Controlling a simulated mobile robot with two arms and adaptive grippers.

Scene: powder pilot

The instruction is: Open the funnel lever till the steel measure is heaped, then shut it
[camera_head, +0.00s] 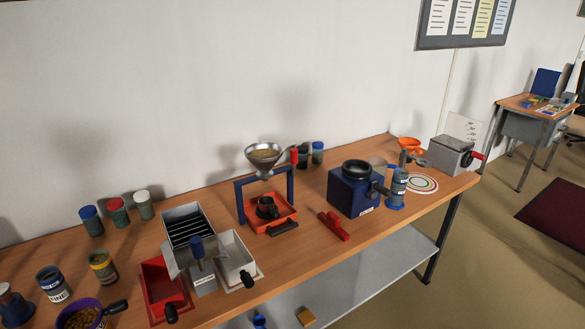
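A metal funnel (263,158) holding tan powder sits on a blue stand (240,200) near the middle of the table. Under the funnel, a small dark cup (267,206), which looks like the measure, stands in a red-orange tray (256,225). I cannot tell how full it is, and no falling powder can be made out. Neither of my grippers is in view.
A black bar (284,229) lies at the tray's front edge. A red tool (333,226) and a blue box machine (350,195) stand to the right. A grey slotted box (186,225), a red bin (160,292) and a white bin (237,258) stand to the left, with several jars.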

